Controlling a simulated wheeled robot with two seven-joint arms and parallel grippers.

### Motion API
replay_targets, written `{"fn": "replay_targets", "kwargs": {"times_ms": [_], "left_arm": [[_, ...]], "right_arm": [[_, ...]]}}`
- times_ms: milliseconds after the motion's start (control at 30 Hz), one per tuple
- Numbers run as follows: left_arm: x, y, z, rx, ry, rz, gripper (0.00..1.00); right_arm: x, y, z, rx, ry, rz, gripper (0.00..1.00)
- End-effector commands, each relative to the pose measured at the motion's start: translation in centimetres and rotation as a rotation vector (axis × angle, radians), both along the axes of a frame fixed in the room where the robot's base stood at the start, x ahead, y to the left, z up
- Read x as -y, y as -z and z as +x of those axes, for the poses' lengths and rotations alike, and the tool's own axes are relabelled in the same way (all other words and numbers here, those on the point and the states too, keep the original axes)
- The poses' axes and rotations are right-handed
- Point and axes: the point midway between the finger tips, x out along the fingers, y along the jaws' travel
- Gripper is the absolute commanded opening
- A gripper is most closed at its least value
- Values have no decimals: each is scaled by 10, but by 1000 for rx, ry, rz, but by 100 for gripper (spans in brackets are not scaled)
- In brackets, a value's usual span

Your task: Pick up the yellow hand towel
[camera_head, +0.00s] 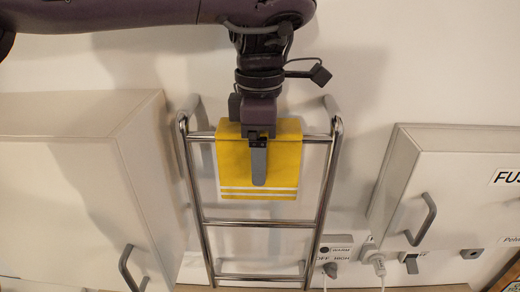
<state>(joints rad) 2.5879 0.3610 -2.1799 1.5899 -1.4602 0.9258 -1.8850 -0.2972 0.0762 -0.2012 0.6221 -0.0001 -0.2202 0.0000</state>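The yellow hand towel (230,165), with white stripes near its lower edge, hangs over the top bar of a chrome ladder-shaped rack (190,180). My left gripper (258,166) comes down from above at the middle of the towel. One grey finger lies in front of the towel's face, pointing down. The other finger is hidden, so I cannot tell whether the fingers are pressed together on the cloth. My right gripper is not in view.
A white cabinet (70,190) with a handle stands left of the rack. Another white cabinet (450,160) is on the right, with switches and a plug (376,262) near it. The rack's lower bars (260,224) are bare. White wall lies behind.

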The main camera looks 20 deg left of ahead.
Motion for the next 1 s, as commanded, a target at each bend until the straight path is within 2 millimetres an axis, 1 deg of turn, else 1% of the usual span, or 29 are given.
{"fn": "replay_targets", "kwargs": {"times_ms": [233, 267, 633, 867, 1000], "left_arm": [[0, 3, 0, 3, 0, 0, 79], [0, 3, 0, 2, 0, 0, 78], [0, 3, 0, 2, 0, 0, 29], [0, 2, 0, 2, 0, 0, 29], [0, -2, 0, 3, 0, 1, 29]], "right_arm": [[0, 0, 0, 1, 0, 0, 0], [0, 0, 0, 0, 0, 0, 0], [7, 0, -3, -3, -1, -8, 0], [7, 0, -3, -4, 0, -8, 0], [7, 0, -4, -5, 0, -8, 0]]}}
